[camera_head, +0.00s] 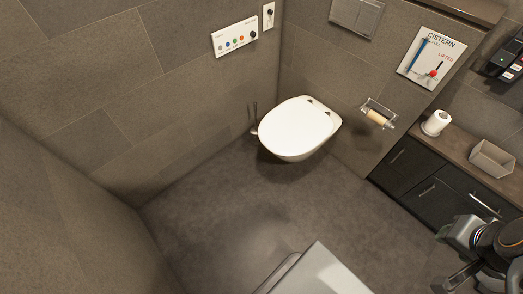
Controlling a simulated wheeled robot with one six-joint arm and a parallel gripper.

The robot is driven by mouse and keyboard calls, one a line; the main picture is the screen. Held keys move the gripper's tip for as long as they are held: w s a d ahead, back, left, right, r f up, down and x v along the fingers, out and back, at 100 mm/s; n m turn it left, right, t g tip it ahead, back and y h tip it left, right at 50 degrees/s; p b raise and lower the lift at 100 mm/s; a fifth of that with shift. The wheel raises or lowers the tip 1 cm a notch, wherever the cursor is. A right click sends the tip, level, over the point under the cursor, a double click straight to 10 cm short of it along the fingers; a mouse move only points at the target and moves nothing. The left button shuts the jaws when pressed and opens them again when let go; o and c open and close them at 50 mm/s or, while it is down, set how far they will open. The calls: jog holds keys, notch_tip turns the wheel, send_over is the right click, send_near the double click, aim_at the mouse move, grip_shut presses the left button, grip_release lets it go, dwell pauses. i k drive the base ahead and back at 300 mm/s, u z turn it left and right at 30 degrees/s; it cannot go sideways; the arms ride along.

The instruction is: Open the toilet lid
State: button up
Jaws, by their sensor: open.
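The toilet (298,130) is a white wall-hung bowl on the far wall, near the corner. Its lid (300,124) is down and covers the bowl. Small dark hinge spots show at the lid's back edge near the wall. My gripper (457,280) is at the lower right, partly cut off by the frame edge. It is open and empty, well apart from the toilet, with clear floor between them.
A flush plate (356,15) and a cistern poster (432,57) are on the wall. A paper holder (378,114) sticks out right of the toilet. A dark cabinet (425,188) bears a paper roll (437,123) and a grey box (492,158). A toilet brush (254,120) stands left of the bowl. The floor (225,205) is clear.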

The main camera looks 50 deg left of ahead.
aim_at(295, 126)
jog(key=u, duration=0.2)
jog(key=i, duration=0.3)
jog(key=u, duration=1.8)
jog(key=k, duration=0.5)
jog(key=u, duration=0.5)
jog(key=i, duration=1.1)
jog(key=u, duration=0.6)
